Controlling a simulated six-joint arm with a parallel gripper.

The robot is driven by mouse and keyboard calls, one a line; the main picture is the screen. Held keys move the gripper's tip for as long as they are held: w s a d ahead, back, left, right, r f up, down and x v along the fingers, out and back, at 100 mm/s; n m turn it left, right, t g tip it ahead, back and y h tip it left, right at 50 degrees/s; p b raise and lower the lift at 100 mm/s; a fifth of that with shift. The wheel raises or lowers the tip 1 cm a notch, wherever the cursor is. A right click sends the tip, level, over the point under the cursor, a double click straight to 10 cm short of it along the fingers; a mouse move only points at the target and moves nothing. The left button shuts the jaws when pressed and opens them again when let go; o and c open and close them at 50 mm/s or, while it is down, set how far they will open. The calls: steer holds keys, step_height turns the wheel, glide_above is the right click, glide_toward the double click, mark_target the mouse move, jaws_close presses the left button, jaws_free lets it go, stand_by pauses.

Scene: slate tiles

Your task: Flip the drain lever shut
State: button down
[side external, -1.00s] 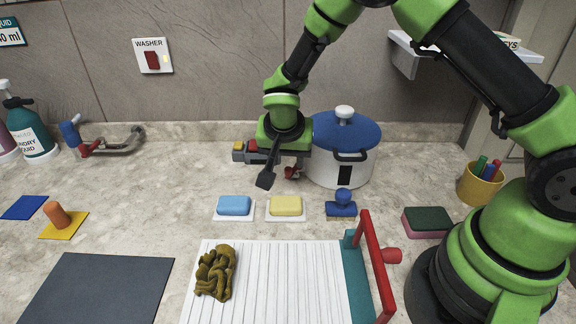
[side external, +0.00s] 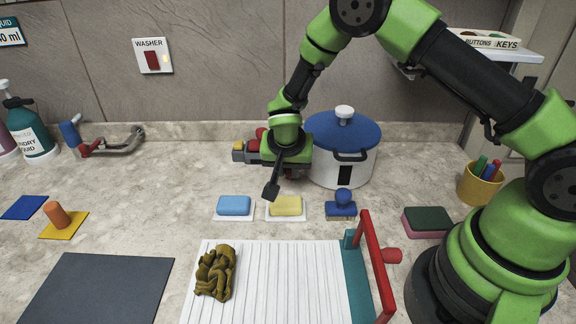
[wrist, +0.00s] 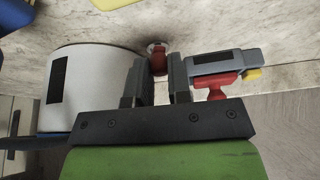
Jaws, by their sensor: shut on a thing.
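A red lever (wrist: 158,64) stands on a small round metal base on the counter and shows between my fingertips in the wrist view. My gripper (wrist: 163,74) points down at it and is shut on it. In the side external view my gripper (side external: 287,166) is low over the counter, left of the white pot, and mostly hides the lever. Which way the lever leans is hard to tell.
A grey fixture (side external: 252,153) with a red handle and yellow end sits close beside my gripper. The blue-lidded white pot (side external: 333,168) stands close on the other side.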

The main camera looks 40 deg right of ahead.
steer(key=shift+s+d+n, duration=0.15)
steer(key=shift+s+n, duration=0.1)
steer(key=shift+n, duration=0.35)
steer(key=shift+y, duration=0.3)
steer(key=c, duration=1.1)
jaws_free()
steer(key=v, duration=1)
steer(key=shift+s, duration=0.1)
